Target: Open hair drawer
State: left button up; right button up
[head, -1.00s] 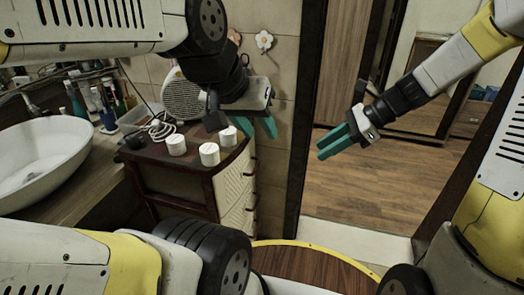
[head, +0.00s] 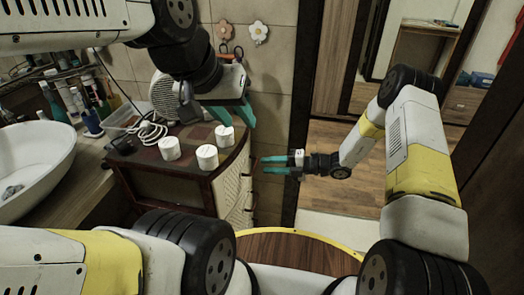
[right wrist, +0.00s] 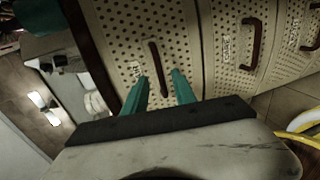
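A small cabinet (head: 170,193) stands against the wall, with pale perforated drawer fronts (head: 231,192) facing right. In the right wrist view the fronts carry dark curved handles: a nearest one (right wrist: 158,68), a middle one (right wrist: 250,43) and a far one (right wrist: 312,36). Small labels sit beside them, too blurred to read surely. All drawers look closed. My right gripper (head: 273,165) points left at the fronts; in its wrist view the fingers (right wrist: 160,92) are apart, with the nearest handle ahead between them, not gripped. My left gripper (head: 233,117) hangs open above the cabinet top, empty.
Several white jars (head: 207,157), a coiled white cable (head: 150,132) and a fan heater (head: 166,92) stand on the cabinet top. A basin (head: 35,160) on a counter lies left. Floor right of the cabinet is open.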

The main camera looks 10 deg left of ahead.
aim_at(256, 164)
jog(key=shift+x, duration=2.75)
grip_shut()
